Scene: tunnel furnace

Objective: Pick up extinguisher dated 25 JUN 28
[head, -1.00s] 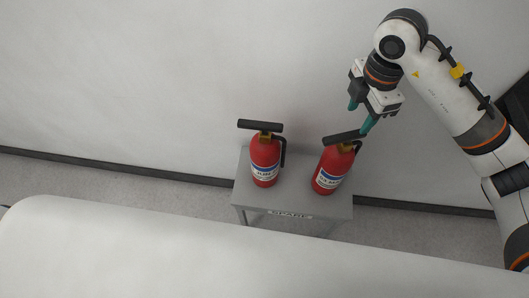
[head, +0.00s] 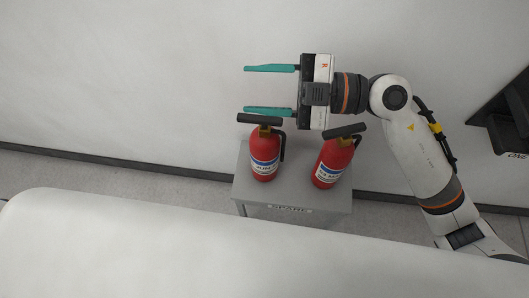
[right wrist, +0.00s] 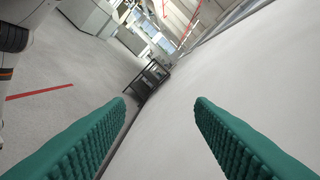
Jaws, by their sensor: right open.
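Two red fire extinguishers with black top handles stand upright on a small grey table (head: 294,196) marked SPARE in the head view. The left extinguisher (head: 265,150) and the right extinguisher (head: 330,165) both carry white and blue labels whose dates are too small to read surely. My right gripper (head: 246,89) is open and empty, its teal fingers pointing left, above and behind the left extinguisher in the picture. In the right wrist view its fingers (right wrist: 160,105) are spread with nothing between them. My left gripper is not in view.
A pale wall (head: 120,80) rises behind the table. A large white rounded surface (head: 200,245) fills the foreground. A dark box-like unit (head: 505,115) is at the right edge. The right wrist view shows open floor (right wrist: 85,75) and a dark frame (right wrist: 148,80).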

